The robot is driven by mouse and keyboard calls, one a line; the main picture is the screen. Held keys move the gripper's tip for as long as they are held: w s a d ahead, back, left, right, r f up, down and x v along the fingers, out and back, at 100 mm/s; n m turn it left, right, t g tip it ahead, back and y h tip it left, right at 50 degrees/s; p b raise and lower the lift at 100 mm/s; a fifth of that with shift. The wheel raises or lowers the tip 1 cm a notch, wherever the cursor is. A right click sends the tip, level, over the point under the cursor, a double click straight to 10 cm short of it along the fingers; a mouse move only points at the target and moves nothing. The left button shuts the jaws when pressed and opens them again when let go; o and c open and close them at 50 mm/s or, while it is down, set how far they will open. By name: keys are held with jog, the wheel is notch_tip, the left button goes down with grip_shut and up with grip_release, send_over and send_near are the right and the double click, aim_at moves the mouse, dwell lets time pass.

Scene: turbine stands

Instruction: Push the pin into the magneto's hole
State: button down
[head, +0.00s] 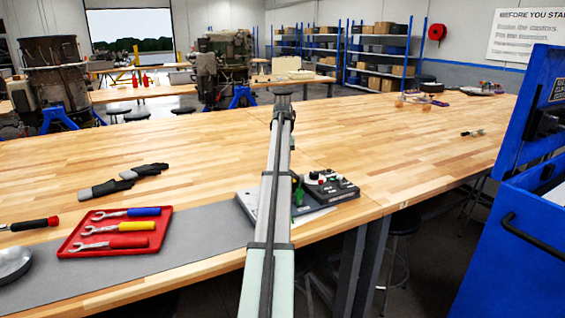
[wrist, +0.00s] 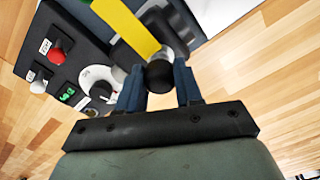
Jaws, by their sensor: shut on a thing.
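In the wrist view, my gripper (wrist: 158,88) has two blue fingers shut on a black, round-ended pin (wrist: 159,76). A yellow strip (wrist: 128,22) runs from beside the pin to the top edge. Just beyond the pin is a dark body with a metallic part, likely the magneto (wrist: 182,22). The hole is not visible, and I cannot tell whether the pin's tip is in it. In the head view, my arm hides the gripper and most of this spot.
A black control panel (head: 330,187) with red and white knobs stands close by; the panel also shows in the wrist view (wrist: 60,70). A red tray (head: 115,231) of wrenches, gloves (head: 122,181) and a grey mat (head: 205,228) lie left.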

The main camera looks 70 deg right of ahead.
jog(key=shift+a+f, duration=0.2)
jog(key=shift+f, duration=0.35)
jog(key=c, duration=1)
grip_release()
jog(key=shift+d+f, duration=0.1)
jog(key=shift+d, duration=0.05)
jog(key=o, duration=0.5)
jog(key=shift+r, duration=0.25)
jog(key=shift+r, duration=0.1)
jog(key=shift+r, duration=3.45)
jog(key=shift+w, duration=0.1)
